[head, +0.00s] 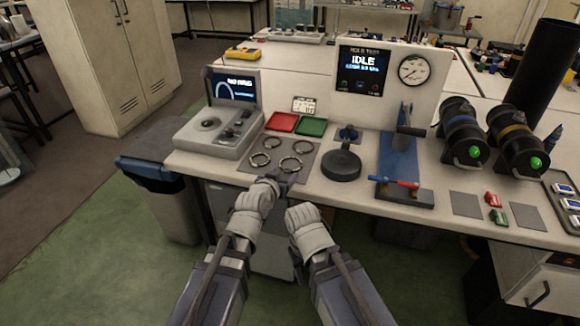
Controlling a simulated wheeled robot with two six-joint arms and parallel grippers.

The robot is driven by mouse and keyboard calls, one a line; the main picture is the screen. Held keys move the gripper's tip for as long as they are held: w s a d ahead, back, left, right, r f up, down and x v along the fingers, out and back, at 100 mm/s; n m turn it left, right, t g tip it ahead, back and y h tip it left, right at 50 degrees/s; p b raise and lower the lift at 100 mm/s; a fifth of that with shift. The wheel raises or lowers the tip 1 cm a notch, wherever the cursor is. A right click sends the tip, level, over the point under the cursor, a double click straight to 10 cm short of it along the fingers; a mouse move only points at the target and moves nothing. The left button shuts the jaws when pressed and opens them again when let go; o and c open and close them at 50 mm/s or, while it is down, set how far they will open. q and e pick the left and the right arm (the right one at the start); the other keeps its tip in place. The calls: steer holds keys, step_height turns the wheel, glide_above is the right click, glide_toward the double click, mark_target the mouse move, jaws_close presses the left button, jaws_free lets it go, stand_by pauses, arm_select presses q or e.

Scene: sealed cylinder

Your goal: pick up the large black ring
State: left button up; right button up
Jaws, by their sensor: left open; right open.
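Several dark rings lie apart on a grey mat (247,168) at the front left of the bench. Two are at the back, a left one (272,143) and a right one (303,147). Two are at the front, a left one (260,159) and a larger one (290,163) on the right. I cannot tell for sure which is the large black ring. My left gripper (284,179) is open at the mat's front edge, just in front of the front right ring. My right gripper (298,209) is open, lower and nearer, short of the bench edge; its fingers are hard to make out.
A grey device with a screen (213,130) stands left of the mat. A red tray (283,122) and a green tray (312,126) lie behind it. A black round base (341,165) and a blue press stand (397,165) are to the right. A bin (165,205) stands left of the bench.

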mark_target(287, 170)
arm_select(q)
steer(key=b+x, duration=0.1)
steer(key=x, duration=0.2)
steer(key=shift+w+f, duration=0.15)
steer(key=shift+w, duration=0.2)
steer(key=shift+s, duration=0.1)
steer(key=shift+c, duration=0.3)
jaws_close()
